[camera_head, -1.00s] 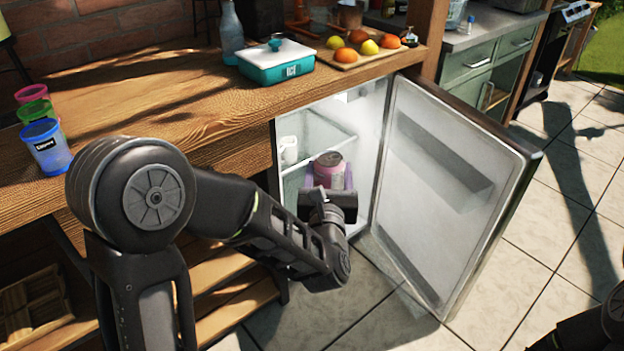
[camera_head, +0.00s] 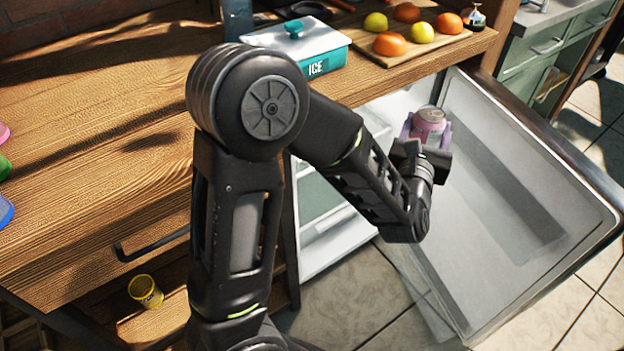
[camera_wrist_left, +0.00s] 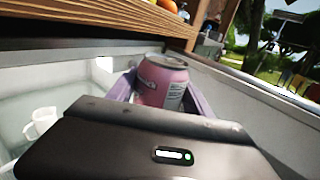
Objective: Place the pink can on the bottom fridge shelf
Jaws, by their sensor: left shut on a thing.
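The pink can (camera_head: 429,121) is upright between the purple fingers of my left gripper (camera_head: 426,130), which is shut on it. In the head view it is in front of the fridge opening, close to the inner face of the open door. The can also shows in the left wrist view (camera_wrist_left: 161,82), with the gripper's dark body in front of its lower part. The fridge (camera_head: 318,224) is open under the counter. Its glass shelf (camera_head: 322,222) shows, but my left arm hides much of the interior. My right gripper is not in view.
The fridge door (camera_head: 525,190) stands wide open on the right. A white mug (camera_wrist_left: 41,121) is inside the fridge. The wooden counter (camera_head: 90,190) carries a teal ice box (camera_head: 318,65) and a board with fruit (camera_head: 400,62). A yellow cup (camera_head: 146,291) stands below the counter.

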